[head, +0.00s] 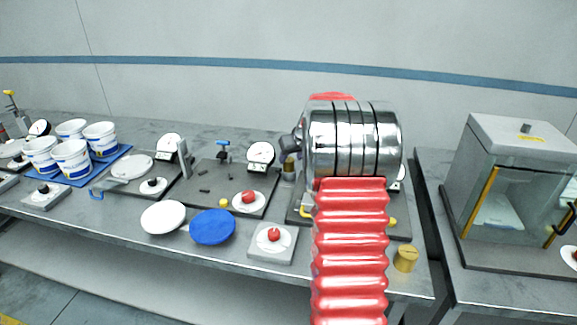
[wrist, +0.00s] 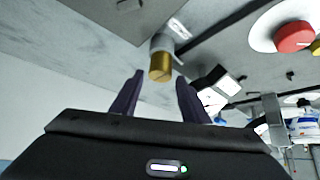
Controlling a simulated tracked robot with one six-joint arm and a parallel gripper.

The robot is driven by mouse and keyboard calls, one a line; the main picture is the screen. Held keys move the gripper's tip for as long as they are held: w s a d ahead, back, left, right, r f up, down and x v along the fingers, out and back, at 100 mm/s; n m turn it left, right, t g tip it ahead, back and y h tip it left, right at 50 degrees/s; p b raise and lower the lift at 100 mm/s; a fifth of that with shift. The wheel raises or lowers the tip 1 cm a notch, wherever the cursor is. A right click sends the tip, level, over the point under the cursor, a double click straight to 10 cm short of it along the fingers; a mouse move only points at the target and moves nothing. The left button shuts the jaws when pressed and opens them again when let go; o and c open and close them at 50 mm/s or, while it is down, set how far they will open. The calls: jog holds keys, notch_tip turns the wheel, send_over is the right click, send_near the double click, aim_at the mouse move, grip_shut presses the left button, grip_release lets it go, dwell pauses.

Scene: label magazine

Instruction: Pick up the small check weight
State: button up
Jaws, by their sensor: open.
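A small brass cylinder (wrist: 160,68), which looks like the check weight, shows in the wrist view with a pale grey round part directly behind it. My gripper (wrist: 159,78) is open, its two dark fingers pointing toward the brass cylinder. The cylinder's near end appears between the fingertips; I see no grip on it, and the remaining depth is hard to judge. In the head view a small brass piece (head: 290,169) shows just left of my arm, probably the same one. Another brass cylinder (head: 405,259) stands at the bench's front right.
The grey bench (head: 110,210) carries a blue tray (head: 118,154) of white tubs, gauges, a white disc (head: 163,217), a blue disc (head: 212,227) and a red button box (head: 273,240). A glass-sided cabinet (head: 520,180) stands on the right bench, past a gap.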

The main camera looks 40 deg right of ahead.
aim_at(289, 160)
jog(key=shift+x, duration=2.55)
jog(key=shift+c, duration=0.5)
grip_shut()
